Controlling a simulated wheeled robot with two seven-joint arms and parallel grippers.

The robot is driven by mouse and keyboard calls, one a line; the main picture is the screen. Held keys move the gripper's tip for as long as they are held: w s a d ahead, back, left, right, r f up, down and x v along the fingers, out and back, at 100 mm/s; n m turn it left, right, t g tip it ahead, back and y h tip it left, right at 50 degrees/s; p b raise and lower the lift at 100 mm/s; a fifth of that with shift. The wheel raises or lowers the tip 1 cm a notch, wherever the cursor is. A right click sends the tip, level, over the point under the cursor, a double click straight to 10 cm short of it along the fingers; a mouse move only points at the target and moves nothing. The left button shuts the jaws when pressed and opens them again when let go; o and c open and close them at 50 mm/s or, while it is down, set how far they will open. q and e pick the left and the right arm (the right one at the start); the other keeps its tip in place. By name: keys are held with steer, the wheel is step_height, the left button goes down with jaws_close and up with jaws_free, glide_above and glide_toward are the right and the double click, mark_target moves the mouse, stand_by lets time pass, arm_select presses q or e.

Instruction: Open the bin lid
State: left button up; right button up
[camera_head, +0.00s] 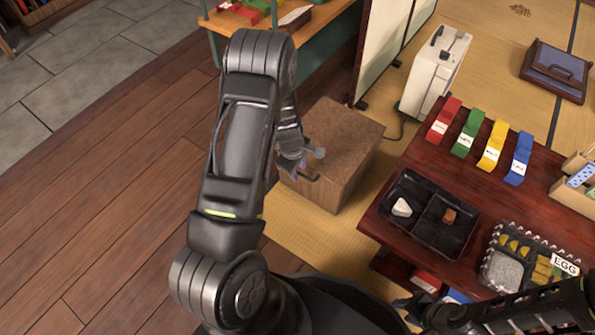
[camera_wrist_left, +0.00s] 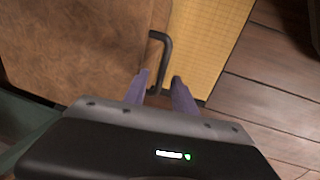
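The bin is a brown box (camera_head: 345,135) on the tatami beside the low table, and its lid looks shut. The brown lid (camera_wrist_left: 80,45) fills the upper left of the left wrist view. A black bracket handle (camera_wrist_left: 167,55) sticks out from its edge. My left gripper (camera_wrist_left: 163,82) is open, its two fingers apart, with the near end of the handle between or just beyond them; contact cannot be told. In the head view my left gripper (camera_head: 303,165) is at the bin's near left edge, partly hidden by its arm. My right gripper (camera_head: 420,308) is low at the table's front edge, its fingers unclear.
The dark red table (camera_head: 400,165) stands right of the bin, bearing a black divided tray (camera_head: 428,212), coloured blocks (camera_head: 468,133) and an egg container (camera_head: 520,262). A white appliance (camera_head: 435,75) and a screen (camera_head: 385,40) stand behind the bin. Wooden floor (camera_head: 100,190) at left is clear.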

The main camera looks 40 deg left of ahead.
arm_select(q)
jaws_close()
stand_by(0.4)
stand_by(1.1)
